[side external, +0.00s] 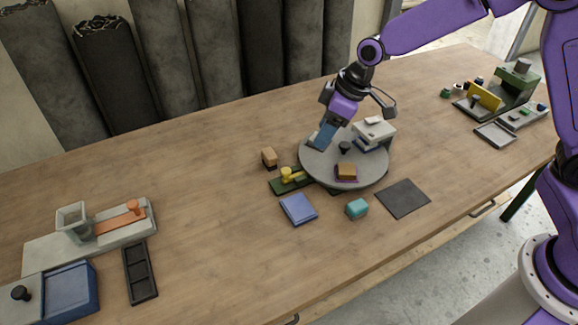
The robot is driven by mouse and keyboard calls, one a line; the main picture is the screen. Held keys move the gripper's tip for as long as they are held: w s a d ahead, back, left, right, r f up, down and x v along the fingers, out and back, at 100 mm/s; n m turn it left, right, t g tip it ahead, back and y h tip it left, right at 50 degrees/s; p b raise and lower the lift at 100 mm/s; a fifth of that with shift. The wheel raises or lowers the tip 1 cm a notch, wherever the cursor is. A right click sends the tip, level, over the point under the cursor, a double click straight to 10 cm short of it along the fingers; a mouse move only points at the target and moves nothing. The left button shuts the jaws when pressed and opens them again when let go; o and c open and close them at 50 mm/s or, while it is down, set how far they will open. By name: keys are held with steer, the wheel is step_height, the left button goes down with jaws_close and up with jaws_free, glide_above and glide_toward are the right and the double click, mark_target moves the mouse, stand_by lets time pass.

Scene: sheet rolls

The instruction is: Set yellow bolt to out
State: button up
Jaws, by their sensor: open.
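The yellow bolt (291,175) sits on a dark green base (280,186) near the middle of the table, at the left of a round grey turntable (318,170). The bolt has a raised yellow knob; its exact slide position is too small to tell. My gripper (318,142) is open, low over the back left part of the turntable, up and to the right of the bolt and apart from it. A blue-grey surface shows at the fingers; I cannot tell whether it is part of the gripper or a separate piece.
The turntable carries a white-grey block (374,130), a black knob (344,147) and an orange-brown block (346,170). Around it are a wooden block (269,157), a blue pad (298,209), a teal block (357,208) and a dark mat (403,198). Table left of the bolt is clear.

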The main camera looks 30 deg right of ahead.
glide_toward(286, 170)
steer(key=shift+t, duration=0.3)
steer(key=x, duration=0.8)
steer(key=shift+s+f, duration=0.15)
steer(key=shift+s, duration=0.2)
